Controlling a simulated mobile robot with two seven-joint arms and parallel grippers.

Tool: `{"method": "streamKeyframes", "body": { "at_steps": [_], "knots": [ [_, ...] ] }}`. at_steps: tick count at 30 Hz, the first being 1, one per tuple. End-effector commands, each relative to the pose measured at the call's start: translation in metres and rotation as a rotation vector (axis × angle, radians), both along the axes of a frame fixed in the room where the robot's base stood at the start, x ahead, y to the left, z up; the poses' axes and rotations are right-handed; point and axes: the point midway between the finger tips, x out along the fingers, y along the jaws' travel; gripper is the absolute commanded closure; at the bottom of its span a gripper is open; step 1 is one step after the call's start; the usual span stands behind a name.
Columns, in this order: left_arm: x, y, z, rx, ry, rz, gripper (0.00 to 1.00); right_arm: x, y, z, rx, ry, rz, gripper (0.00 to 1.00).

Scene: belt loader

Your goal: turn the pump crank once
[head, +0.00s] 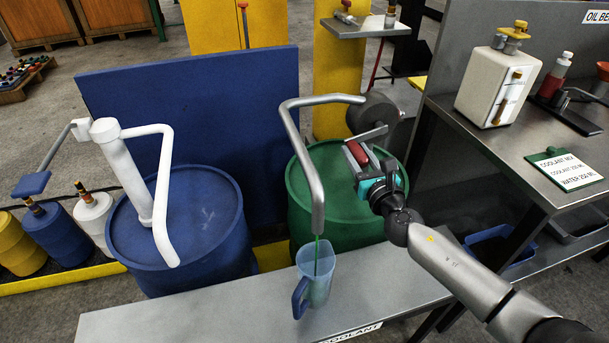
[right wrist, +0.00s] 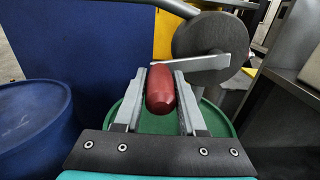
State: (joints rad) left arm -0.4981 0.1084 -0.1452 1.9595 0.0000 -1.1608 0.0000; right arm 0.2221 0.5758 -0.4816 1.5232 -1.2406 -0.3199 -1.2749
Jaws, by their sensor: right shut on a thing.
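The pump crank has a grey arm (right wrist: 205,62) and a red handle (right wrist: 160,90), joined to a dark round pump body (head: 374,114) above the green drum (head: 340,180). My right gripper (head: 360,155) is shut on the red handle, with one finger on each side of it in the right wrist view (right wrist: 160,95). A grey spout pipe (head: 305,160) curves down from the pump. A thin green stream (head: 317,250) runs from its end into a clear jug (head: 318,285) with a blue handle, standing on the grey bench. My left gripper is not in view.
A blue drum (head: 195,215) with a white pump (head: 125,165) stands at left. The grey bench (head: 240,318) is clear to the left of the jug. A metal table (head: 500,150) at right bears a white canister (head: 497,85) and a sign (head: 567,168).

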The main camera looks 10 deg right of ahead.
Motion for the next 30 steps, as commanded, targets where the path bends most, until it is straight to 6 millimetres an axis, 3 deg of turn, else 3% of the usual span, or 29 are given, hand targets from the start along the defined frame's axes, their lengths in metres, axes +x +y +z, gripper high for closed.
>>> {"method": "streamKeyframes", "body": {
  "at_steps": [1,9,30],
  "knots": [
    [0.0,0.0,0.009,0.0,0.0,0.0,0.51,-0.002,0.013,0.006,0.007,0.006,0.027,1.0],
    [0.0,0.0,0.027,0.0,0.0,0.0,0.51,-0.002,0.015,0.024,0.006,0.003,0.028,1.0],
    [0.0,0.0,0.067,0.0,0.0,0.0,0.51,0.0,0.003,0.072,0.004,0.0,0.029,1.0]
  ]
}}
